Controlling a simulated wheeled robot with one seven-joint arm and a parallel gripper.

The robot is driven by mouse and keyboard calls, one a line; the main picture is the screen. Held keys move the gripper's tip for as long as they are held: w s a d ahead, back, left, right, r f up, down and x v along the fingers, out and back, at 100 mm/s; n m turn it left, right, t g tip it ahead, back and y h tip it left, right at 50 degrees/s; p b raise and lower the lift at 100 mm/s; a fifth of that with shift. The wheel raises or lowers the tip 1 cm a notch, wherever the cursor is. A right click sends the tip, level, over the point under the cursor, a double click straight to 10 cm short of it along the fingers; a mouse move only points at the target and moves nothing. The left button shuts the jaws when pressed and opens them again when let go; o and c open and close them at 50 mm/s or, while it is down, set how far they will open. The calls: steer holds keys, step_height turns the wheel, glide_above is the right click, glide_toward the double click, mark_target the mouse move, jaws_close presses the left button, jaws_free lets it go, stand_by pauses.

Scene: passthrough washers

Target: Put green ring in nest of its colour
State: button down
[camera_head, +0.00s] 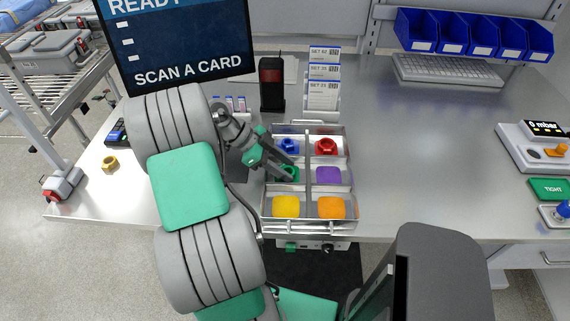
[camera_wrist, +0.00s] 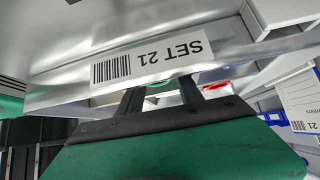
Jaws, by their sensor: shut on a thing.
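A metal tray (camera_head: 308,188) with several colour-padded compartments stands at the table's front edge. My gripper (camera_head: 287,163) reaches down into its middle left compartment and is shut on the green ring (camera_head: 289,173). The ring is at the green nest, largely covered by the fingers; I cannot tell whether it is fully seated. In the wrist view both fingers (camera_wrist: 161,92) pass behind the tray wall labelled SET 21 (camera_wrist: 150,60), with a sliver of green between them.
A blue ring (camera_head: 288,146) and a red ring (camera_head: 326,146) sit in the back compartments. Purple (camera_head: 328,175), yellow (camera_head: 286,206) and orange (camera_head: 331,207) pads show bare. A brass nut (camera_head: 110,163) lies at left.

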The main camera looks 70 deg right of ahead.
steer(key=shift+f, duration=0.1)
steer(key=c, duration=1)
jaws_free()
steer(key=shift+c, duration=0.2)
